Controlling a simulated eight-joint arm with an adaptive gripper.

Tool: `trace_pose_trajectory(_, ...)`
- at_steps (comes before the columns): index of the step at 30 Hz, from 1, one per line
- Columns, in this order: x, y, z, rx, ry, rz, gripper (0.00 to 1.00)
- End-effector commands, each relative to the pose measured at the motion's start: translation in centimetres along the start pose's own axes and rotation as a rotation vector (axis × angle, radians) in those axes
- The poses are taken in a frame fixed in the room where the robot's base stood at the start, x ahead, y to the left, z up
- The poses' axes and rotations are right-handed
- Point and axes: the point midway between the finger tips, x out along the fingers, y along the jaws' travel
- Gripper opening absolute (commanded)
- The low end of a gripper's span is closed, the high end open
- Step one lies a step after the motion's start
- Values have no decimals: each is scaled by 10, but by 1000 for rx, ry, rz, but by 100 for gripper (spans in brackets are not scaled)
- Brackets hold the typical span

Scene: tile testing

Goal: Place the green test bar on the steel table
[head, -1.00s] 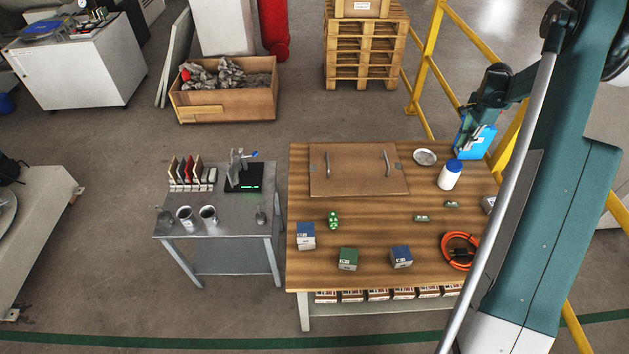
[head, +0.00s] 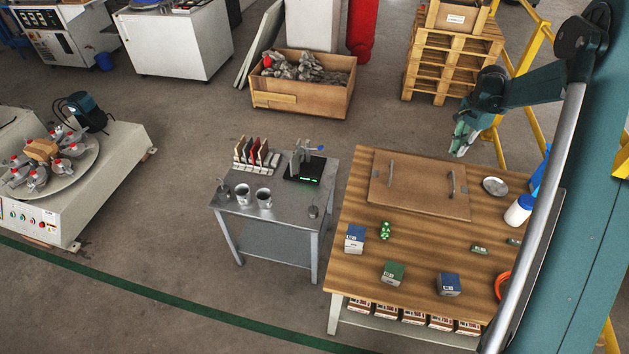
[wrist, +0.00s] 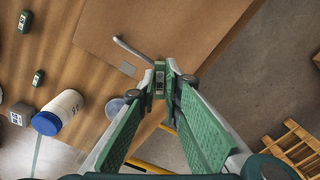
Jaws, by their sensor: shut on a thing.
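My gripper (head: 459,150) is above the back right part of the wooden workbench (head: 430,290), near the brown panel. In the wrist view its fingers (wrist: 160,82) are closed at the tips on a small green bar (wrist: 160,78) with a pale marking; the fingers hide part of it. The steel table (head: 284,213) is grey and stands left of the workbench, well away from my gripper.
The steel table carries a rack of coloured plates (head: 254,155), a black device with a stand (head: 304,168), and two cups (head: 263,197). The workbench holds a brown panel with handles (head: 420,188), boxes, and a white bottle (head: 519,210). Two small green pieces (head: 480,249) lie right.

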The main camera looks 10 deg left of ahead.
Motion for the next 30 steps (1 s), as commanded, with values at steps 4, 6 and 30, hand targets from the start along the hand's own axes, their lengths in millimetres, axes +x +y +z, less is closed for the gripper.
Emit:
trace_pose_trajectory(4,1,-31,41,-74,0,0,0)
trace_pose_trajectory(6,1,-44,59,-108,0,0,0)
trace_pose_trajectory(30,1,-159,290,-491,0,0,0)
